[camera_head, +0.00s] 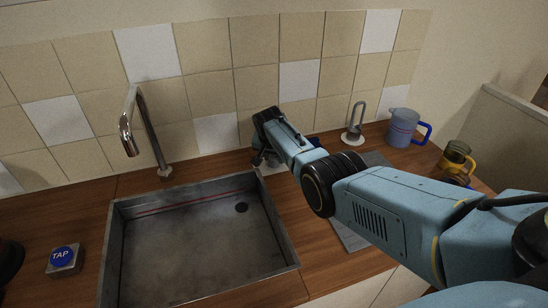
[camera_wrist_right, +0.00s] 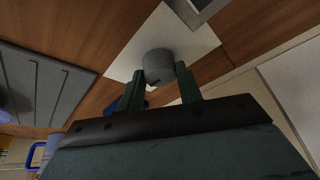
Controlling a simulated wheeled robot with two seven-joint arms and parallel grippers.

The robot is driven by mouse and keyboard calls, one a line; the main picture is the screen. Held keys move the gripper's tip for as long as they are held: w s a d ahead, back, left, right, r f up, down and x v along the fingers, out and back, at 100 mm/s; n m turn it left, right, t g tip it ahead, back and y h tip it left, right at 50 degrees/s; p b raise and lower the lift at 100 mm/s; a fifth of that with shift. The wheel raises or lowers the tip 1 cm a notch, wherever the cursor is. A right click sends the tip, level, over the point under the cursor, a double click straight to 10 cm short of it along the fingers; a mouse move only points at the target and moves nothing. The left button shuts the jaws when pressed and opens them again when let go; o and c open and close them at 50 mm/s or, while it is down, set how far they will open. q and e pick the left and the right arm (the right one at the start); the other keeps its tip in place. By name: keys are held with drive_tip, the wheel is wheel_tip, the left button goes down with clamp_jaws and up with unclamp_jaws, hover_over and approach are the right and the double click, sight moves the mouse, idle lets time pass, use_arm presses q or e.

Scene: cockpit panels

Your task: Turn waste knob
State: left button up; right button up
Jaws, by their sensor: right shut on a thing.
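The waste knob (camera_wrist_right: 158,62) is a short grey cylinder on a white square plate (camera_wrist_right: 128,57) in the right wrist view. My right gripper (camera_wrist_right: 161,82) has its green fingers on either side of the knob and is shut on it. In the head view, my right gripper (camera_head: 264,158) is at the worktop behind the sink's back right corner, and its dark body hides the knob.
The metal sink (camera_head: 190,255) lies left of my right arm, with a curved tap (camera_head: 150,140) behind it. A blue TAP button (camera_head: 64,258) sits at left. A blue jug (camera_head: 402,127), yellow mug (camera_head: 455,158) and grey-handled fixture (camera_head: 354,125) stand at right. The tiled wall is close behind.

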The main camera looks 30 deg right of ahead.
idle(0.4)
drive_tip(key=o, duration=1)
drive_tip(key=shift+r, duration=0.1)
drive_tip(key=shift+s+a+r+p, duration=0.15)
drive_tip(key=shift+a+r+p, duration=0.05)
drive_tip(key=shift+r+p, duration=0.4)
drive_tip(key=p+v, duration=0.3)
drive_tip(key=v, duration=0.9)
drive_tip(key=shift+f, duration=0.1)
